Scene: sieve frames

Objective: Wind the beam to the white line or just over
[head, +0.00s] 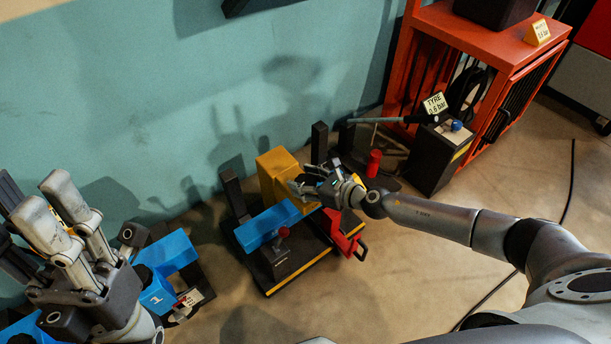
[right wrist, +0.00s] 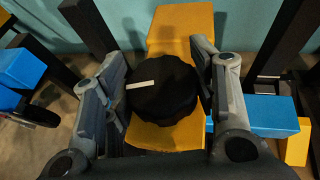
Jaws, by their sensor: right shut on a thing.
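A yellow block (head: 277,172) stands on a dark base by the wall, with a blue beam (head: 266,226) in front of it. In the right wrist view, a black round knob (right wrist: 162,91) with a white pointer mark sits on the yellow block (right wrist: 186,33). My right gripper (right wrist: 163,84) is shut on the knob, one finger on each side; it also shows in the head view (head: 318,184). Blue parts show at the left (right wrist: 20,68) and right (right wrist: 272,115) there. My left gripper (head: 48,196) is open and empty at the left. I cannot make out a white line on the floor or beam.
A small knob box (head: 284,251) with a red top is in front of the beam. Another blue beam piece (head: 168,258) stands at the left. A red part (head: 349,238) lies right of the base. An orange frame (head: 480,40) and a tyre box (head: 440,150) stand at the right. The floor in front is clear.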

